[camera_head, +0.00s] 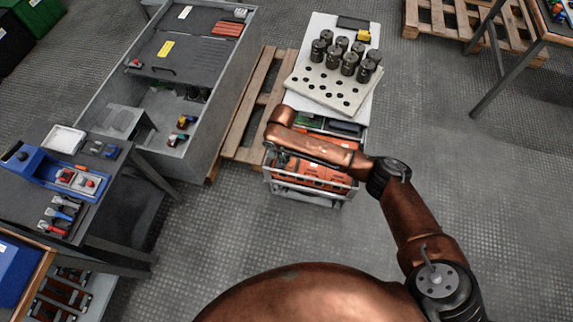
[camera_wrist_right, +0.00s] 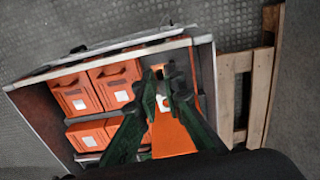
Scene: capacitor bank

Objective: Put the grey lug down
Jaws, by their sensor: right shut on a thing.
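My right gripper (camera_wrist_right: 166,90) is shut on a small pale grey piece, the grey lug (camera_wrist_right: 163,103), at its green fingertips. Most of the lug is hidden by the fingers. In the wrist view the fingertips are in front of an orange box at the right end of the cart. In the head view this gripper (camera_head: 283,157) is small and dark beside the cart's left side, under my copper arm, and the lug cannot be made out. My left gripper is in neither view.
The cart (camera_head: 305,196) holds several orange boxes (camera_wrist_right: 76,93). Behind it a white table carries a perforated plate (camera_head: 300,88) with several dark cylinders. A wooden pallet (camera_head: 245,125) and a grey cabinet (camera_head: 205,140) stand left. A tool bench (camera_head: 105,185) stands further left. The front floor is clear.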

